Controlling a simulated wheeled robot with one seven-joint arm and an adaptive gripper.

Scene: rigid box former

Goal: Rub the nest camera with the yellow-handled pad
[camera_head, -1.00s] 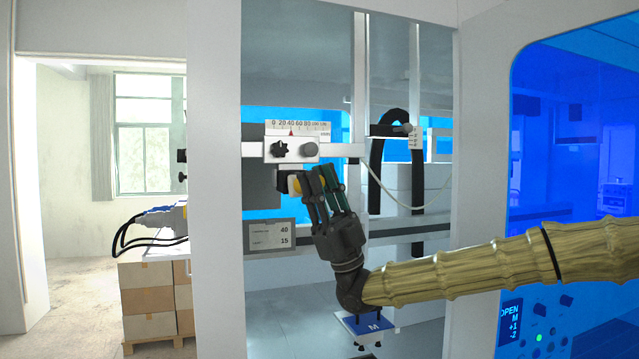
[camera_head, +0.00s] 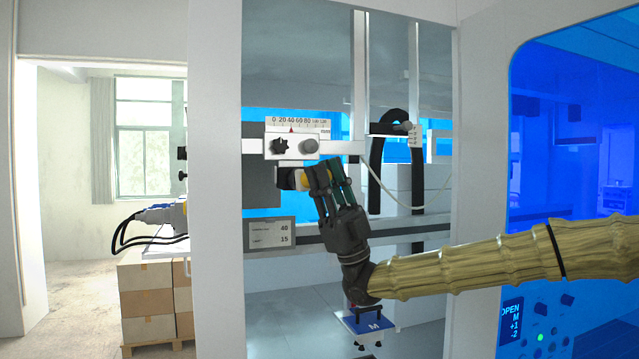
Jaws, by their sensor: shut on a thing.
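My gripper (camera_head: 328,180) is raised inside the machine opening, just below the white scale block. It is shut on the yellow-handled pad (camera_head: 303,181). Only a bit of yellow and a pale part of the pad show beside the fingers; the rest is hidden. A small dark block (camera_head: 287,178) under the scale block, left of the pad, may be the nest camera. The pad appears close to it, but I cannot tell whether they touch.
The white scale block (camera_head: 293,146) with two knobs sits on a horizontal rail above my gripper. A label plate (camera_head: 271,235) is at lower left. A blue plate marked M (camera_head: 369,324) is below my wrist. Black hoses and a cable (camera_head: 400,195) hang to the right.

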